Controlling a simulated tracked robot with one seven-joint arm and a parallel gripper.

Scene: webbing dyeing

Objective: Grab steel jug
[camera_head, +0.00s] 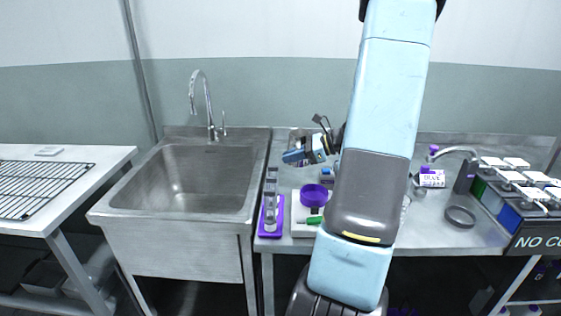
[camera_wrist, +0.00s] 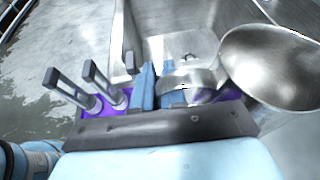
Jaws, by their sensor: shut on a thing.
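The steel jug is a shiny rounded metal vessel (camera_wrist: 272,65) at the right of the wrist view. A curved metal band on its left side lies at my gripper (camera_wrist: 160,85). My gripper's light blue fingers are shut on the jug at this band; the exact contact is partly hidden. I cannot make out the jug clearly there.
A purple rack (camera_head: 270,229) with upright grey-handled tools stands on the counter by the sink (camera_head: 180,180). A labelled jar (camera_head: 432,178) and dark ring (camera_head: 460,217) lie right of my arm.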

